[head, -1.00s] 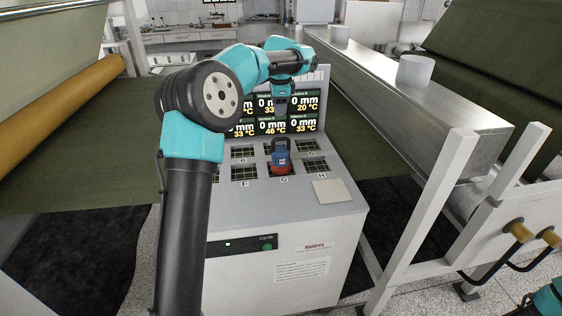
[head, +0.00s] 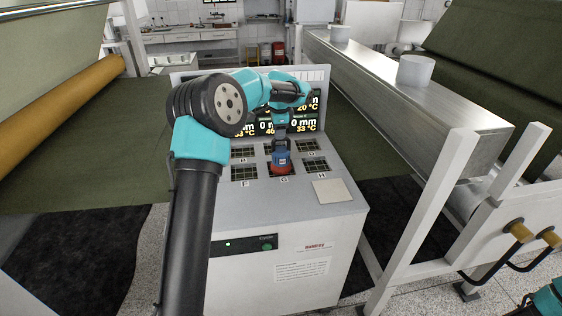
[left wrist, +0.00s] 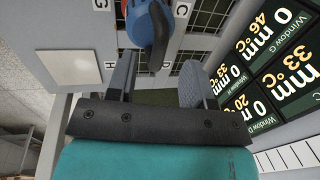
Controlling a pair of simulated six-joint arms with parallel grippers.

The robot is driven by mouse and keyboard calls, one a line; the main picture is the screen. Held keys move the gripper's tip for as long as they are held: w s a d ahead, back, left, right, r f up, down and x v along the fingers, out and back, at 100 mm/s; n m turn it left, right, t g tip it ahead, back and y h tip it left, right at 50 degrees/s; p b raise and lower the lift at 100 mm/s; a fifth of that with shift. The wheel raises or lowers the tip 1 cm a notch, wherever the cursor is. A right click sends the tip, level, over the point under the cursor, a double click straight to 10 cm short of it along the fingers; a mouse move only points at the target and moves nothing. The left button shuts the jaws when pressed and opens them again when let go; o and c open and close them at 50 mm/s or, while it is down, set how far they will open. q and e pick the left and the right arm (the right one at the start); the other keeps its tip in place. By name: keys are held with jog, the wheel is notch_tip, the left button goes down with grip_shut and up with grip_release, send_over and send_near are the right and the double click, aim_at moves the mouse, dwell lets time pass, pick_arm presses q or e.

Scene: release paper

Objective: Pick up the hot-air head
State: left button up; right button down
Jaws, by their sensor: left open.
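The hot-air head (head: 281,162) is a small blue and red tool with a dark handle on top. It stands on the sloped panel of the grey cabinet, over the slot by the letter G. In the left wrist view the hot-air head (left wrist: 144,22) is at the top, its dark handle pointing into the space between the fingers. My left gripper (head: 281,133) is just above the handle; in the wrist view its fingers (left wrist: 158,75) are spread apart and empty. Contact with the handle cannot be told. Only part of my right arm shows at the lower right corner.
The cabinet (head: 275,212) has several gridded slots, a pale square plate (head: 331,190) at the right and readout screens (head: 317,104) behind. A metal beam and white frame (head: 436,195) stand to the right. Green cloth (head: 80,170) lies left.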

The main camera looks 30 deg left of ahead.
aim_at(281, 153)
pick_arm(q)
jog(key=shift+w+f, duration=0.2)
jog(key=shift+f, duration=0.65)
jog(key=shift+w+f, duration=0.25)
jog(key=shift+f, duration=0.6)
jog(key=shift+w+f, duration=0.2)
jog(key=shift+f, duration=0.65)
grip_shut()
jog(key=shift+r, duration=0.1)
